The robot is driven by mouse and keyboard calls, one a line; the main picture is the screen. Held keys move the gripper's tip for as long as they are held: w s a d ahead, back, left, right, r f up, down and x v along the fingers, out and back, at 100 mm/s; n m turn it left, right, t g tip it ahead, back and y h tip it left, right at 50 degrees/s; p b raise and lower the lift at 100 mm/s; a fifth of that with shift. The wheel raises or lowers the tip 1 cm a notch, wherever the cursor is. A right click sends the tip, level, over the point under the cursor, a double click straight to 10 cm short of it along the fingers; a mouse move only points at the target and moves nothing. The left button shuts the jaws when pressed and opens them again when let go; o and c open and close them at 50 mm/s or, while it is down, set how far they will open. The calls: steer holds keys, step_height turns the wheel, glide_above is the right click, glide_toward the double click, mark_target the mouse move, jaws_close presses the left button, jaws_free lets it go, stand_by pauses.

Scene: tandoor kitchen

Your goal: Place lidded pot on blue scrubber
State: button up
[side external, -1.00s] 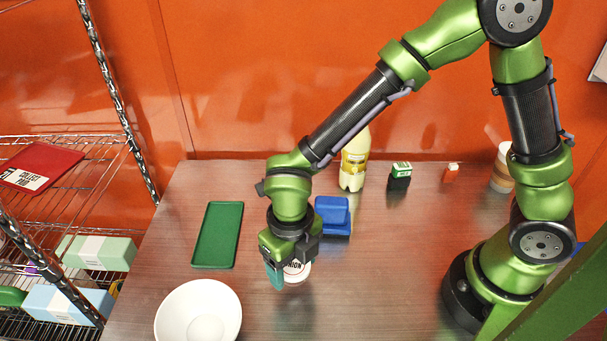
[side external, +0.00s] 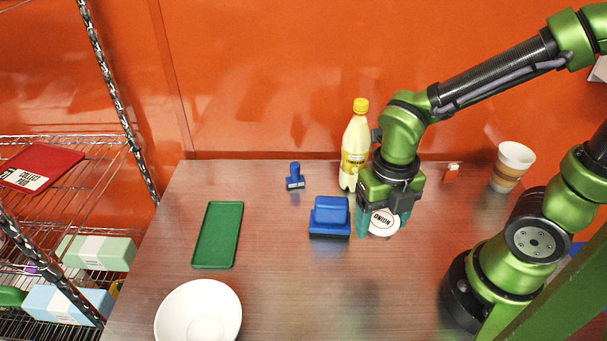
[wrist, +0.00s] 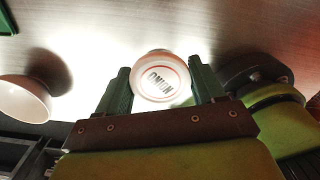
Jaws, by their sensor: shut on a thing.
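The lidded pot (side external: 383,223) is small and round, with a white lid that reads "ONION". My gripper (side external: 384,218) is shut on it, with a teal finger on each side. In the wrist view the pot (wrist: 160,75) shows between the two fingers, lid facing the camera. The blue scrubber (side external: 330,218) is a blue block with a dark underside, lying on the table just left of my gripper. The pot and the scrubber are apart. The pot's base is mostly hidden, and its height above the table is hard to tell.
A yellow-capped bottle (side external: 355,150) stands close behind my gripper. A small blue stamp-like object (side external: 295,178) stands behind the scrubber. A green tray (side external: 218,235) and a white bowl (side external: 198,312) are at left. A striped cup (side external: 511,167) stands back right. The front middle is clear.

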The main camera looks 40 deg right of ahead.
steer(key=s+d+r+m, duration=0.2)
steer(key=d+r+m, duration=0.25)
steer(key=m, duration=0.55)
glide_above(332, 200)
steer(key=shift+s+f, duration=0.2)
steer(key=shift+f, duration=0.35)
steer(key=shift+s+f, duration=0.15)
steer(key=shift+f, duration=0.35)
steer(key=shift+w+f, duration=0.15)
steer(key=shift+f, duration=0.75)
steer(key=shift+w+f, duration=0.15)
steer(key=shift+f, duration=0.75)
steer(key=shift+f, duration=0.1)
steer(key=o, duration=1)
steer(key=shift+o, duration=0.2)
